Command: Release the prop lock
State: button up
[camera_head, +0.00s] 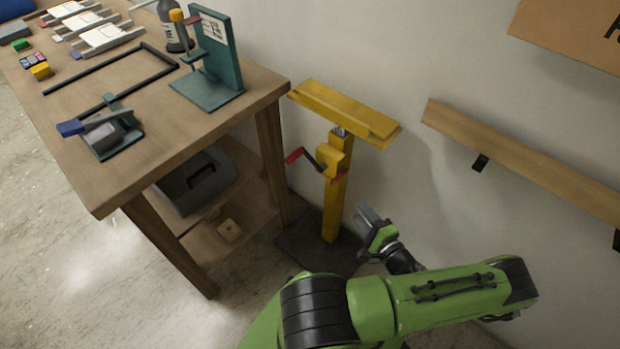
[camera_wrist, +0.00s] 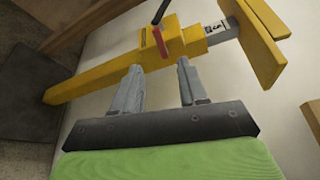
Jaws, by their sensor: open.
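The yellow prop (camera_head: 336,205) stands upright on a dark base plate (camera_head: 305,250) by the wall, with a wide yellow head (camera_head: 345,112) on top. My gripper (camera_head: 364,216) is open and empty, low to the right of the post. Contact cannot be told.
A wooden workbench (camera_head: 185,130) stands to the left, with a teal stand (camera_head: 212,65), a clamp fixture (camera_head: 103,132) and a black frame on it. A grey toolbox (camera_head: 195,182) sits on its lower shelf. A wooden rail (camera_head: 530,160) runs along the wall at the right.

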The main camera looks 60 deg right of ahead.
aim_at(336, 181)
jog(key=b+x, duration=0.4)
jog(key=x, duration=1.1)
jog(key=shift+w+d, duration=0.25)
grip_shut()
